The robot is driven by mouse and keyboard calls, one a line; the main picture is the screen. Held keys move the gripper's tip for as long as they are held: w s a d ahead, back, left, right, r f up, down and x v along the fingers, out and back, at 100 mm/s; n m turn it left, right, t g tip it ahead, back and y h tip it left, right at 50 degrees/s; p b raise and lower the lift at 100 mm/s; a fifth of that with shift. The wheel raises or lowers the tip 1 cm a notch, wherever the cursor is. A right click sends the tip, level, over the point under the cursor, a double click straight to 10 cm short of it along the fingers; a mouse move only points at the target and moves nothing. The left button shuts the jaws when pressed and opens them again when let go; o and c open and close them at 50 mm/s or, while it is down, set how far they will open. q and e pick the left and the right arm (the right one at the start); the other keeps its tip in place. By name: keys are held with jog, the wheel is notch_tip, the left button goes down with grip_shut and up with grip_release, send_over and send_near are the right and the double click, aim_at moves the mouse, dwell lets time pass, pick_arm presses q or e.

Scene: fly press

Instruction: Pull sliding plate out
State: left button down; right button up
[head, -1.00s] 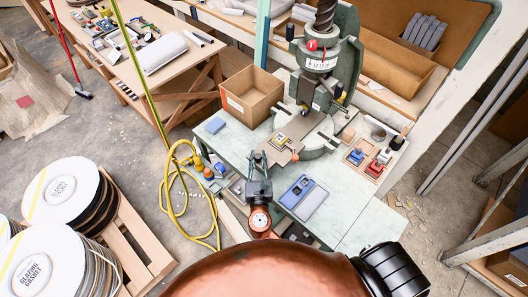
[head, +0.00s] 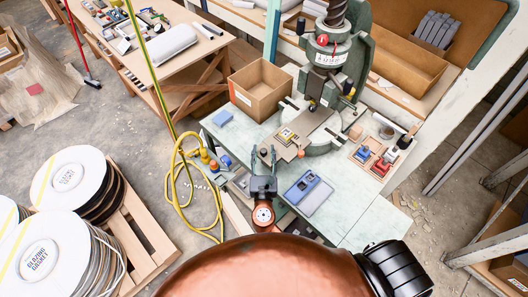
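The green fly press (head: 357,45) stands on the pale green bench at upper centre right. A brownish flat plate (head: 314,122), apparently the sliding plate, lies under its ram and sticks out toward the lower left. A small yellow-marked piece (head: 286,134) sits on its outer end. My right gripper (head: 263,151) is just left of and below that end, pointing toward the back of the bench. Its two dark fingers are spread, with nothing seen between them. It looks apart from the plate, but its height is hard to judge. My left gripper is not in view.
A cardboard box (head: 259,88) stands behind the plate's outer end. A blue-grey case (head: 303,190) lies right of my gripper. A wooden tray (head: 374,156) with red and blue items is at right. Bare bench (head: 355,215) shows at lower right.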

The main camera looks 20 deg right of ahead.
jog(key=v, duration=1.2)
